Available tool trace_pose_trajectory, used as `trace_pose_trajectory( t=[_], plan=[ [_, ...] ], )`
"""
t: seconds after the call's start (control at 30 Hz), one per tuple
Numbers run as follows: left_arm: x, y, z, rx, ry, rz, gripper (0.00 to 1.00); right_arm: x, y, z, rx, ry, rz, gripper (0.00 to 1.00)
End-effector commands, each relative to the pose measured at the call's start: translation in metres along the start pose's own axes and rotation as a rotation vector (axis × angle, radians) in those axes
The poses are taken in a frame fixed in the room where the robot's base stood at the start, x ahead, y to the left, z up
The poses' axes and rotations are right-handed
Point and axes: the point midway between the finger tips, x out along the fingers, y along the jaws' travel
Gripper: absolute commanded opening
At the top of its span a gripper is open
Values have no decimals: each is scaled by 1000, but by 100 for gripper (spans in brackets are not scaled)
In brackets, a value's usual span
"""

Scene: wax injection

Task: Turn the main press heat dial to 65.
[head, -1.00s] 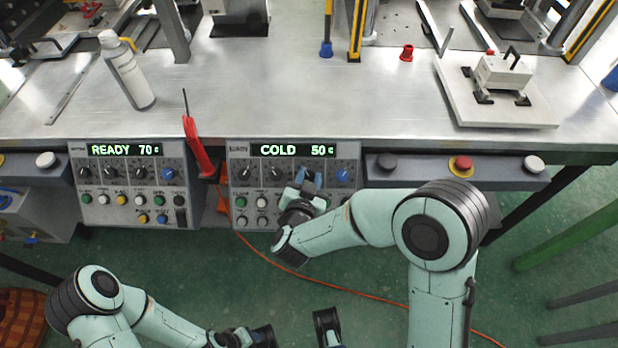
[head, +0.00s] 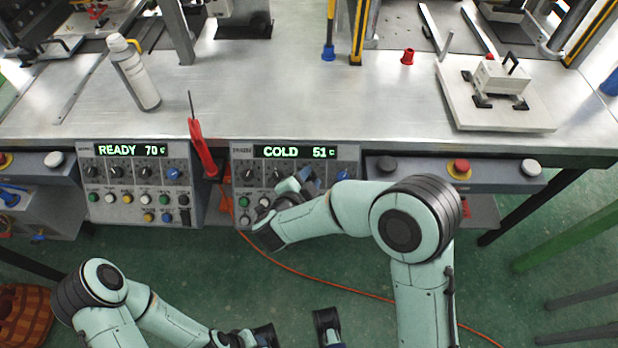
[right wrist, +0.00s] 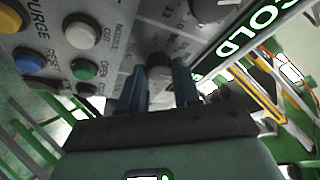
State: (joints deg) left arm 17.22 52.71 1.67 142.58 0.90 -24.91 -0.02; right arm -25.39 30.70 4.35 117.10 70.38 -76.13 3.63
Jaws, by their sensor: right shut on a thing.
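The right-hand control panel (head: 350,172) is grey, and its green display (head: 294,152) reads COLD 51 c. My right gripper (head: 299,180) is at this panel's upper knob row. In the right wrist view its blue fingers (right wrist: 158,88) are shut on a dark round dial (right wrist: 159,66), one finger on each side. The dial's pointer and scale are mostly hidden by the fingers. My left arm's end (head: 262,337) is low in the head view, away from the panels, and its jaw state is unclear.
A left-hand panel (head: 125,178) reads READY 70 c. A red-handled tool (head: 201,148) hangs between the panels, with an orange cable. Several buttons (right wrist: 83,69) lie beside the held dial. Red and white buttons (head: 459,168) are on the right ledge. A bottle (head: 137,78) stands on the bench.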

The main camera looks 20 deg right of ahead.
Motion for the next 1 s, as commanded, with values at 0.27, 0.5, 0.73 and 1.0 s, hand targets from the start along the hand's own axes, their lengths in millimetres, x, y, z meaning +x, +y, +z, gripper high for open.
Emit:
trace_pose_trajectory(
  t=[0.27,0.5,0.73,1.0],
  plan=[
    [0,0,0,0,0,0,43,1,-1,-2,11,6,1,2],
    [0,0,0,0,0,0,43,1,-1,-2,10,6,1,58],
    [0,0,0,0,0,0,43,1,0,-1,8,3,2,58],
    [-3,1,1,-1,-3,-1,43,-21,-2,-1,6,-1,-1,58]
  ],
)
